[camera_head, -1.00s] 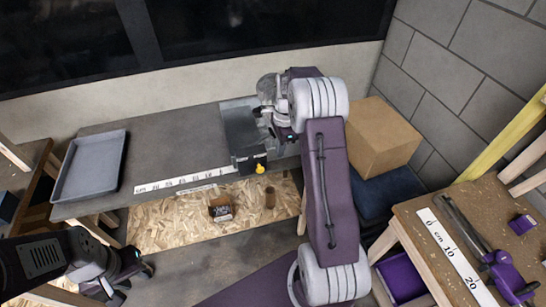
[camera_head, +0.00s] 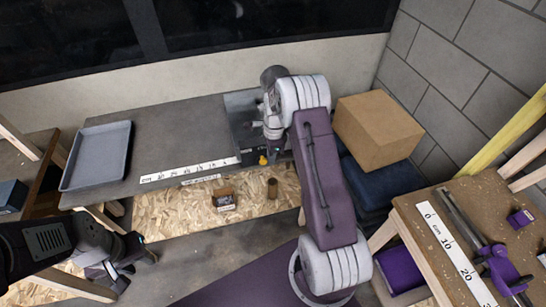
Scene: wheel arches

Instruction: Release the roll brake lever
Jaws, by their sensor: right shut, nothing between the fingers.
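A grey metal machine (camera_head: 240,105) sits on the far bench, with a dark block at its front edge. A small yellow knob (camera_head: 263,160) shows on that block; I take it for the brake lever's end, but its shaft is hidden. My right gripper (camera_head: 271,152) is shut and empty, pointing down right beside the yellow knob. I cannot tell whether it touches it. My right arm hides the machine's right side. My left gripper (camera_head: 138,262) hangs at the lower left, away from the machine; its fingers are too small to read.
A grey tray (camera_head: 97,155) and a ruler strip (camera_head: 190,170) lie on the bench (camera_head: 180,130). A cardboard box (camera_head: 377,130) stands right of my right arm. A small box (camera_head: 224,199) and a brown cylinder (camera_head: 272,188) stand on the chipboard shelf below. A workbench (camera_head: 440,215) stands at right.

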